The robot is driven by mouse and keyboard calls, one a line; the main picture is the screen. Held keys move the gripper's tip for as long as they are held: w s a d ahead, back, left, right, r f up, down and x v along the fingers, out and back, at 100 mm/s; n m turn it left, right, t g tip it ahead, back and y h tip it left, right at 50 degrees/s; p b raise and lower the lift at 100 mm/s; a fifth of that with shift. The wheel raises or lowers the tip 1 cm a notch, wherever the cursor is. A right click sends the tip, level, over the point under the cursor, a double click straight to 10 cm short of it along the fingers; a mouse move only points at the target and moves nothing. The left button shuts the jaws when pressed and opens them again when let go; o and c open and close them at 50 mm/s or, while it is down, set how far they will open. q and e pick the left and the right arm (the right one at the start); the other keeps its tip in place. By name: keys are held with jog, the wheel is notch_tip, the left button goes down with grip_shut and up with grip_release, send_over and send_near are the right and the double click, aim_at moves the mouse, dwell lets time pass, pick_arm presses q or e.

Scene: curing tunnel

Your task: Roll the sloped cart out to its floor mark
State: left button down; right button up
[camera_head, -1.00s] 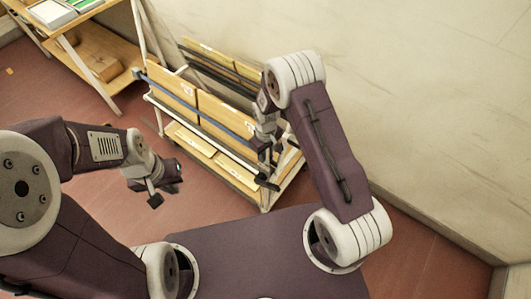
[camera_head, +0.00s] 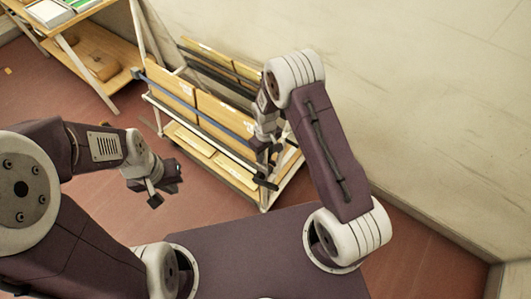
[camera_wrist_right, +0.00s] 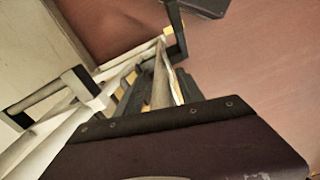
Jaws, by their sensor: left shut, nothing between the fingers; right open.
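The sloped cart (camera_head: 200,130) stands near the wall in the head view, with a pale frame, long side rails and light wooden boxes on two levels. My right gripper (camera_head: 268,168) is at the cart's near right end, by its end post, with its jaws open. In the right wrist view, pale bars of a frame (camera_wrist_right: 30,127) reach up to the fingers (camera_wrist_right: 150,88); whether a bar lies between them is unclear. My left gripper (camera_head: 165,186) is shut and empty, above the floor in front of the cart and apart from it. The floor mark is not recognisable.
A wooden shelf unit (camera_head: 95,60) with trays on top stands at the upper left. The pale wall (camera_head: 430,110) runs behind the cart and down the right side. Reddish floor (camera_head: 85,205) is free in front of the cart on the left.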

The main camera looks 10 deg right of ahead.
jog(key=shift+r, duration=0.25)
notch_tip(320, 180, up, 9)
jog(key=shift+f+b, duration=0.2)
jog(key=shift+b, duration=0.2)
jog(key=s+d+r+m, duration=0.3)
jog(key=s+r, duration=0.1)
jog(key=s, duration=0.3)
jog(key=s+d+r+m+t, duration=0.1)
jog(key=s+d+r+m, duration=0.2)
jog(key=s, duration=0.4)
jog(key=shift+r, duration=0.35)
jog(key=shift+s+d, duration=0.1)
jog(key=shift+s, duration=0.15)
jog(key=shift+w, duration=0.1)
